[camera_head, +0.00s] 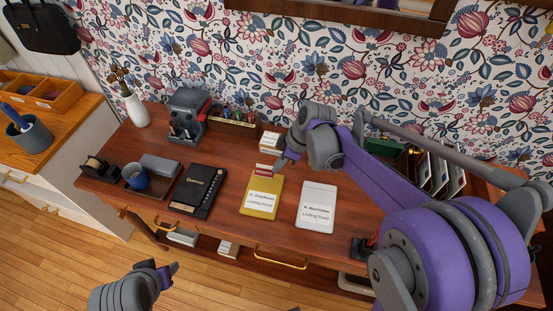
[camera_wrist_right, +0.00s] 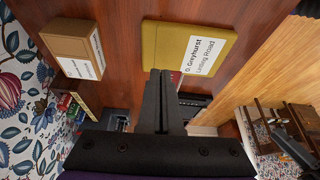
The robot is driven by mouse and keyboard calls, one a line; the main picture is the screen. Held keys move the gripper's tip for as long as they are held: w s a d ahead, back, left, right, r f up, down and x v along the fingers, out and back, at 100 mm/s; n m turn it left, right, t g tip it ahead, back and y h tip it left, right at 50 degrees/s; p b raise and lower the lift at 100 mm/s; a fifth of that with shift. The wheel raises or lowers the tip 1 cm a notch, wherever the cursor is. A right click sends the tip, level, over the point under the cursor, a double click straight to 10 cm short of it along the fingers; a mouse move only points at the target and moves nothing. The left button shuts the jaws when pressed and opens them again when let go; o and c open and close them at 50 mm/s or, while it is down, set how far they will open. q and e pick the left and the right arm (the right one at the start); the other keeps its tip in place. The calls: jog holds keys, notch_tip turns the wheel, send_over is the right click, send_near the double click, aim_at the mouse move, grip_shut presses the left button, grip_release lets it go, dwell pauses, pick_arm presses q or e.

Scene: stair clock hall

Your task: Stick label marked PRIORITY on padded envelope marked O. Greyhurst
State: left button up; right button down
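The padded envelope marked O. Greyhurst (camera_head: 262,211) is yellow and lies flat on the desk. It also fills the upper middle of the right wrist view (camera_wrist_right: 160,45), its white address patch readable. My right gripper (camera_head: 281,163) is just above and beyond the envelope's far edge. Its fingers (camera_wrist_right: 162,76) look shut on a small red-and-white label (camera_head: 266,169). In the wrist view only a red sliver of it (camera_wrist_right: 176,77) shows past the fingers; its wording is not readable. My left gripper (camera_head: 169,271) is low in front of the desk; its finger gap is unclear.
A white envelope (camera_head: 317,207) lies right of the yellow one and a black box (camera_head: 193,190) left of it. A small box (camera_head: 270,140) stands behind. Left are a blue mug (camera_head: 136,176) and tape dispenser (camera_head: 97,169); an envelope rack (camera_head: 430,170) stands at right.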

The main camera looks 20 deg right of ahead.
aim_at(274, 182)
jog(key=shift+s+f, duration=0.1)
jog(key=shift+f, duration=0.2)
jog(key=shift+f+b, duration=1.95)
jog(key=shift+f, duration=0.9)
jog(key=c, duration=0.5)
grip_release()
jog(key=shift+c, duration=0.2)
jog(key=shift+r, duration=0.15)
notch_tip(274, 182, up, 7)
jog(key=p, duration=0.4)
jog(key=shift+w, duration=0.2)
jog(key=shift+c, duration=0.2)
